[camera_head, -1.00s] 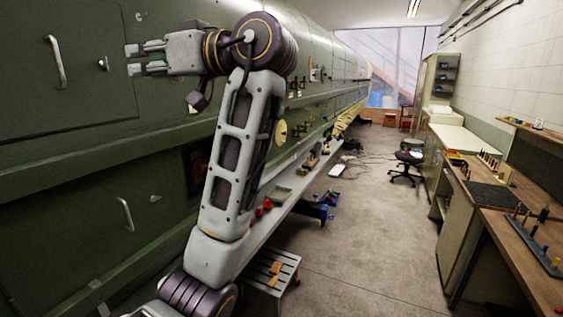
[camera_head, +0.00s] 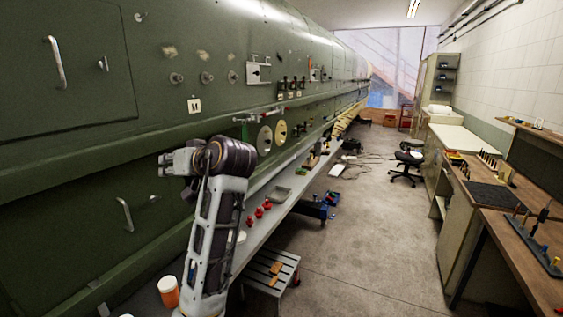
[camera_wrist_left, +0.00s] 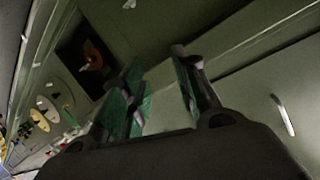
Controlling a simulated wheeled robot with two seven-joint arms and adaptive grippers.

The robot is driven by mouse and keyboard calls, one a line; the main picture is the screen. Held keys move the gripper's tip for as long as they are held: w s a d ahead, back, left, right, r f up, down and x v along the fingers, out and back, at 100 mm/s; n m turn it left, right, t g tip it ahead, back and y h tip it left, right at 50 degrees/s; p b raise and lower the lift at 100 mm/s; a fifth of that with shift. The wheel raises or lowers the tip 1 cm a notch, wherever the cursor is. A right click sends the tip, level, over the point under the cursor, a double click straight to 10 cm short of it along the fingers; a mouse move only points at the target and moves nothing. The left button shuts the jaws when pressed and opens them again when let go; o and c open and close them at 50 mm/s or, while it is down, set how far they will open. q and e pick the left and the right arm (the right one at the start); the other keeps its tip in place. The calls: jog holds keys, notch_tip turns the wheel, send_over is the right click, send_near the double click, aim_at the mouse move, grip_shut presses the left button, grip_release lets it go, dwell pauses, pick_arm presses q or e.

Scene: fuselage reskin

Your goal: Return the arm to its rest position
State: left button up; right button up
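My left arm rises from the bottom of the head view in front of the green fuselage (camera_head: 90,160). Its forearm is upright and its wrist is bent to the left. My left gripper (camera_head: 170,163) is at the lower fuselage side, pointing left along the panel. In the left wrist view, the two green-padded fingers (camera_wrist_left: 160,100) stand apart with a gap between them and hold nothing. A dark opening with an orange item (camera_wrist_left: 92,58) shows beyond them. My right gripper is in no view.
A long narrow bench (camera_head: 262,222) with red items (camera_head: 259,213) and a tray (camera_head: 279,194) runs along the fuselage. A step stool (camera_head: 270,268) is on the floor. A wooden workbench (camera_head: 528,235) is at right.

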pick_arm(q)
jog(key=s+f+m+g+h, duration=0.1)
jog(key=s+f+m+h, duration=0.2)
jog(key=f, duration=1.2)
jog(key=s+f+m+h, duration=0.2)
jog(key=s+f+h, duration=0.1)
jog(key=f, duration=1.3)
jog(key=s+d+f+m+g+h, duration=0.25)
jog(key=s+f, duration=0.55)
jog(key=s, duration=0.4)
jog(key=s+d+f+m+g+h, duration=0.15)
jog(key=s+f+h, duration=0.25)
jog(key=s+f, duration=0.6)
jog(key=s+f+g+b, duration=0.1)
jog(key=s+f, duration=0.2)
jog(key=f, duration=3)
jog(key=s+a+f, duration=0.2)
jog(key=s+f, duration=0.8)
jog(key=s, duration=0.1)
jog(key=s+a+f+g+b, duration=0.1)
jog(key=s+a+f, duration=0.1)
jog(key=s+f, duration=0.8)
jog(key=shift+s+f+g+y, duration=0.3)
jog(key=shift+s+f+y, duration=0.1)
jog(key=shift+s, duration=0.5)
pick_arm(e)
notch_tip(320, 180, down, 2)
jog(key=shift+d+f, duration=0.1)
